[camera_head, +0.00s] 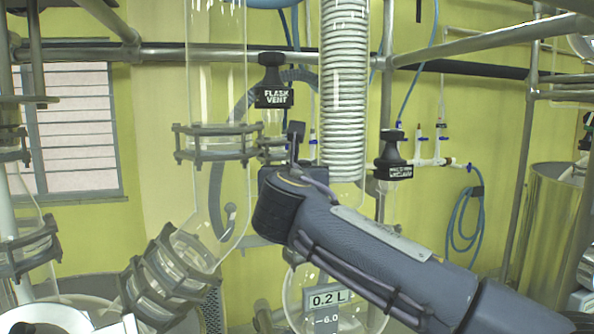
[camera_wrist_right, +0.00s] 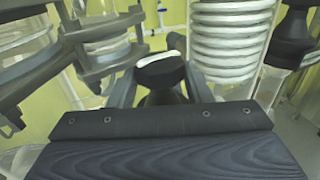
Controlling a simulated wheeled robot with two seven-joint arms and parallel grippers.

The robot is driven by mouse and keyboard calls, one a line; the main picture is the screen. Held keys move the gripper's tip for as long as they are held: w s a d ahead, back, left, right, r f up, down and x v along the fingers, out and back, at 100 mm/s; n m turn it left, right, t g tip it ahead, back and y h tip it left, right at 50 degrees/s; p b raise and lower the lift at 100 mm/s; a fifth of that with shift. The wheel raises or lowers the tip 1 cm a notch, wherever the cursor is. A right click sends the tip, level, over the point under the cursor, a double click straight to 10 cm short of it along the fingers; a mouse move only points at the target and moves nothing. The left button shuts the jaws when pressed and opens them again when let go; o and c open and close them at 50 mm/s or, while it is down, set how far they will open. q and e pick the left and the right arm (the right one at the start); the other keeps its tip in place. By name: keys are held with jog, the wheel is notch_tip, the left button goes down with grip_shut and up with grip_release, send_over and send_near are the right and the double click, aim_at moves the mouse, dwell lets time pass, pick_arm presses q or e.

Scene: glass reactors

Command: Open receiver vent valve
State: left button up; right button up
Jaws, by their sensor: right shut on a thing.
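My right arm comes in from the lower right in the head view, and its gripper (camera_head: 293,146) is in front of the glassware, just below the flask vent valve. In the right wrist view the gripper (camera_wrist_right: 162,78) is shut on a black valve knob (camera_wrist_right: 160,72) with a white mark on top. One finger is on each side of the knob. In the head view that knob is mostly hidden by my gripper and wrist, and its label cannot be read. My left gripper is not in view.
A black knob labelled FLASK VENT (camera_head: 275,96) is just above my gripper. Another black labelled knob (camera_head: 393,158) is to the right. A coiled glass condenser (camera_head: 345,90) stands close behind. A 0.2 L display (camera_head: 327,299) is below. Metal rails (camera_head: 480,43) cross above.

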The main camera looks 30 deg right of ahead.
jog(key=n+y, duration=0.1)
jog(key=n+t+y+p, duration=0.1)
jog(key=t+y+p, duration=0.1)
jog(key=shift+s+d+r+n+y, duration=0.15)
jog(key=shift+d+r+n+y, duration=0.1)
jog(key=shift+n+y, duration=0.15)
jog(key=shift+f+n+t+y+p, duration=0.2)
jog(key=shift+n+t+y+p, duration=0.2)
jog(key=shift+n+y+p, duration=1)
jog(key=shift+m+y+b, duration=0.3)
jog(key=shift+b, duration=0.05)
jog(key=o, duration=1)
jog(key=s+a, duration=0.1)
jog(key=s, duration=0.6)
jog(key=shift+s+b, duration=0.4)
jog(key=shift+b, duration=0.05)
